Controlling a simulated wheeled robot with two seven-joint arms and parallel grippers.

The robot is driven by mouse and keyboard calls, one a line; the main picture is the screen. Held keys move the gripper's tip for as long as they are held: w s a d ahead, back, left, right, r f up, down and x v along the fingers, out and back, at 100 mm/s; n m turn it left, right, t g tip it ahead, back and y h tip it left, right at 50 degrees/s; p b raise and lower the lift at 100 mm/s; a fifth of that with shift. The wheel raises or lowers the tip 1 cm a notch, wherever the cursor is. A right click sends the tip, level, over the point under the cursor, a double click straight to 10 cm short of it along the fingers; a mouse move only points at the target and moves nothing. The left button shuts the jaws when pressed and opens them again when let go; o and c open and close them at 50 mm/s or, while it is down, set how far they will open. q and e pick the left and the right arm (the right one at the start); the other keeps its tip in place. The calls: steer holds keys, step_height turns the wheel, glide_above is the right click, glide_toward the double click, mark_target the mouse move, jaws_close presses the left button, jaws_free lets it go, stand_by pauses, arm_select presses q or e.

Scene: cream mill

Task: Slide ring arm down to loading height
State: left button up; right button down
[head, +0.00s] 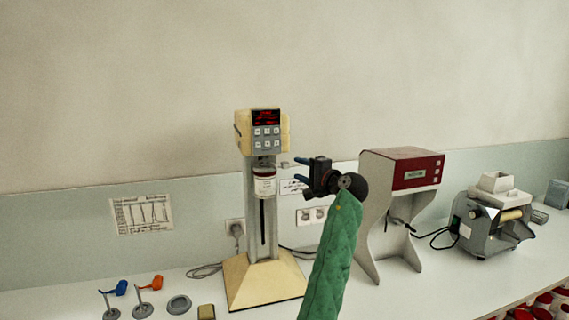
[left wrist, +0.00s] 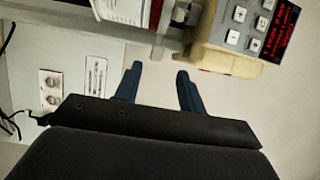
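The cream mixer has a cream-coloured head (head: 262,132) with a red display and buttons, on a grey column (head: 252,215) with a dark vertical slot. A white jar with a red band (head: 265,184) sits high, just under the head. A small grey piece (head: 284,163) juts out beside the jar top; I cannot tell whether it is the ring arm's handle. My left gripper (head: 300,170) is right of the jar, fingers pointing left. In the left wrist view my left gripper (left wrist: 157,76) is open and empty, below a pale bar (left wrist: 160,42), apart from it. My right gripper is out of view.
A red-and-grey machine (head: 405,175) stands right of my left arm, and a grey roller mill (head: 490,220) farther right. Wall sockets (head: 311,215) are behind. Blue (head: 115,288) and orange (head: 151,283) tools stand at left; red-lidded jars (head: 540,305) are at lower right.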

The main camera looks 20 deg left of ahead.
mark_target(288, 165)
arm_select(q)
steer(key=p+x, duration=0.1)
steer(key=x, duration=0.2)
steer(key=shift+s+f, duration=0.1)
steer(key=p+x, duration=0.1)
steer(key=x, duration=0.2)
steer(key=shift+a+f+p, duration=0.1)
steer(key=shift+p, duration=0.3)
steer(key=shift+w+a+p, duration=0.35)
steer(key=shift+a+p, duration=0.05)
steer(key=shift+p, duration=0.1)
steer(key=shift+w+a, duration=0.15)
steer(key=shift+a, duration=0.1)
steer(key=shift+w+a+f, duration=0.15)
steer(key=shift+f, duration=0.05)
steer(key=shift+r, duration=0.1)
steer(key=c, duration=0.6)
jaws_close()
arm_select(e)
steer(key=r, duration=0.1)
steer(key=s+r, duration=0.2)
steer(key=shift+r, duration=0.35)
